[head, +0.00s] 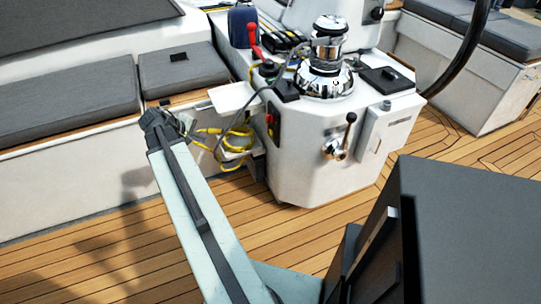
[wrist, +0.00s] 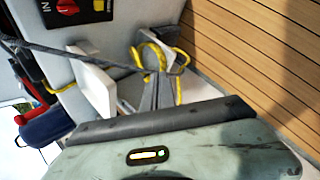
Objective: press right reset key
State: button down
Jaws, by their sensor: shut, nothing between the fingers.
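A black panel (head: 273,125) with red and yellow parts is on the left side of the white winch pedestal (head: 310,165). In the wrist view the same kind of black panel (wrist: 82,14) shows at the top edge, partly cut off, with a red part and white lettering. I cannot make out which part is a right reset key. My gripper (wrist: 158,78) is shut and empty, with yellow rope behind it. In the head view my gripper (head: 184,124) is left of the panel, apart from it, and small and partly hidden.
Yellow rope (head: 238,136) hangs in loops between my gripper and the pedestal, below a white shelf (head: 232,97). A chrome winch (head: 325,75) and a chrome handle (head: 338,143) are on the pedestal. Grey cushioned benches (head: 70,103) stand at left. The teak floor (head: 90,255) is open.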

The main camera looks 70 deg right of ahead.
aim_at(271, 133)
jog(key=s+d+f+g+h+b, duration=0.1)
jog(key=s+d+f+g+b, duration=0.1)
jog(key=s+d+f+b, duration=0.5)
jog(key=s+d, duration=0.3)
jog(key=s, duration=0.1)
jog(key=shift+s+f, duration=0.4)
jog(key=shift+d, duration=0.1)
jog(key=s+d, duration=0.5)
jog(key=s, duration=0.1)
jog(key=shift+s+d, duration=0.3)
jog(key=shift+s, duration=0.1)
dwell(1.1)
jog(key=shift+s+d, duration=0.25)
